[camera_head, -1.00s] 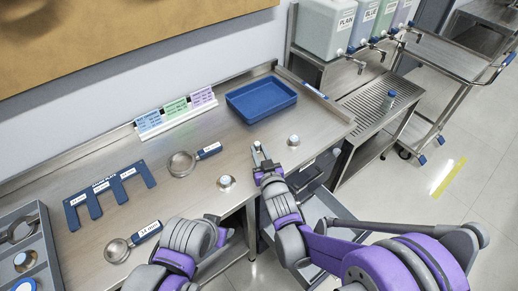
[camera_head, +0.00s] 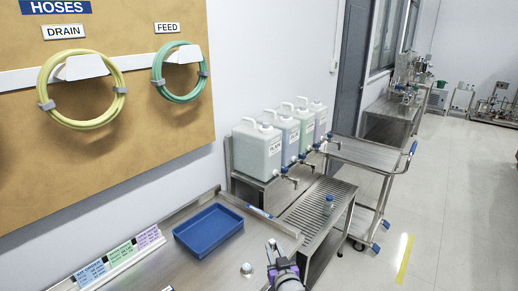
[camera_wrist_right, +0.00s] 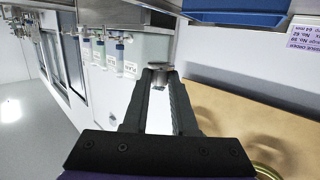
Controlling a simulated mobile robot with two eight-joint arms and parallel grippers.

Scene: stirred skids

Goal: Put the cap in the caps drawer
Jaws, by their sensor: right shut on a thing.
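My right gripper (camera_head: 273,248) stands over the front right end of the steel bench in the head view. In the right wrist view the fingertips (camera_wrist_right: 158,70) are shut on a small grey, round-topped piece, which looks like the cap (camera_wrist_right: 158,66). The cap is too small in the head view to tell apart from the fingertips. The caps drawer is not in view now. My left gripper is not in view.
A blue tray (camera_head: 209,245) lies on the bench, left of the gripper. A small pale round fitting (camera_head: 247,268) stands nearby. Label cards (camera_head: 120,257) line the back. Jugs (camera_head: 257,153) stand over a slatted steel stand (camera_head: 325,205); a trolley (camera_head: 375,155) is behind.

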